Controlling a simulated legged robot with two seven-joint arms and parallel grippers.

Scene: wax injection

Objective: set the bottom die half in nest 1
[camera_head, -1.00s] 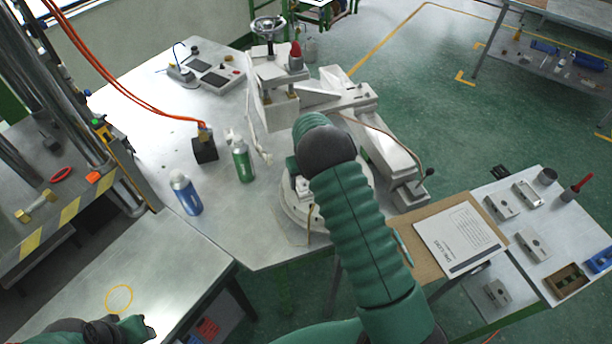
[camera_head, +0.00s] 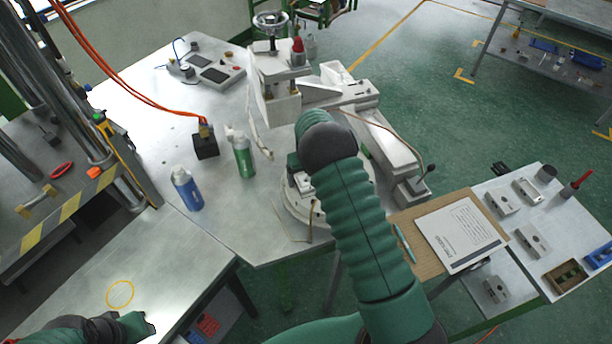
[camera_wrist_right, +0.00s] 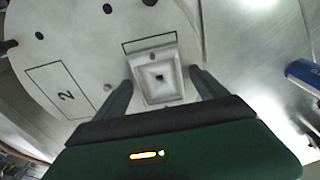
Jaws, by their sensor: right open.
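My right gripper (camera_wrist_right: 160,85) is open, one finger on each side of the block, with visible gaps. In the head view my right arm covers most of the plate (camera_head: 297,212) and the gripper. My left gripper (camera_head: 140,323) is at the lower left; its jaws are unclear.
A green bottle (camera_head: 243,157) and a blue bottle (camera_head: 187,190) stand left of the plate. The white machine (camera_head: 280,85) rises behind it. A clipboard (camera_head: 458,236) and several metal blocks (camera_head: 533,241) lie on the right. The front left table (camera_head: 180,262) is mostly clear.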

